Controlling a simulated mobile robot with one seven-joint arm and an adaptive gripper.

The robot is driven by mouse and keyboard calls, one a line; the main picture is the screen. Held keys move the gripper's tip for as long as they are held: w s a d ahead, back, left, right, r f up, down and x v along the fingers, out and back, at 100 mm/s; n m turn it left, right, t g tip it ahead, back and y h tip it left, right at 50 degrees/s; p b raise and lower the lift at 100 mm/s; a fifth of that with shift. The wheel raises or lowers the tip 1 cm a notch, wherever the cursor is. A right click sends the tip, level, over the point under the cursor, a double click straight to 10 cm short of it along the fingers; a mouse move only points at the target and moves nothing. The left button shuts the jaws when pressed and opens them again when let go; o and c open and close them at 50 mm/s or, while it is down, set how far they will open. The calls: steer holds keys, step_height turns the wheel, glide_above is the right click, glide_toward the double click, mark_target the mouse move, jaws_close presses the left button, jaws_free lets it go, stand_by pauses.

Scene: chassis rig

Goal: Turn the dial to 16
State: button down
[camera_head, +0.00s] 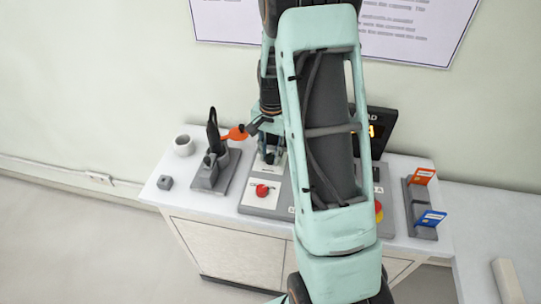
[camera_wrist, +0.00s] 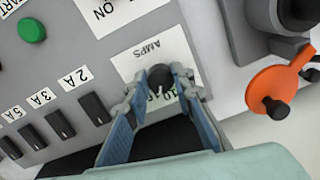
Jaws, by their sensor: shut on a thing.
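The dial (camera_wrist: 159,76) is a small dark knob on a white plate marked AMPS in the wrist view. My gripper (camera_wrist: 163,88) has its two blue-grey fingers on either side of the knob and is shut on it. Figures on the plate beside the knob are partly covered, so the dial's setting cannot be read. In the head view my arm hides the dial. A dark display (camera_head: 379,131) shows a yellow digit that looks like a 4; the rest of its reading is hidden behind my arm.
The wrist view shows several dark rocker switches (camera_wrist: 95,108) with amp labels and a green button (camera_wrist: 32,30). An orange lever (camera_wrist: 275,88) is at right. In the head view, a red knob (camera_head: 262,190), a white cup (camera_head: 184,145) and a rack with cards (camera_head: 421,208) share the bench.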

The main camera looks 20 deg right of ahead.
mark_target(271, 157)
steer(key=shift+m, duration=1.6)
steer(key=c, duration=1.7)
jaws_free()
steer(key=shift+o, duration=0.2)
steer(key=shift+r, duration=0.1)
step_height(271, 157, up, 12)
steer(key=shift+s, duration=0.1)
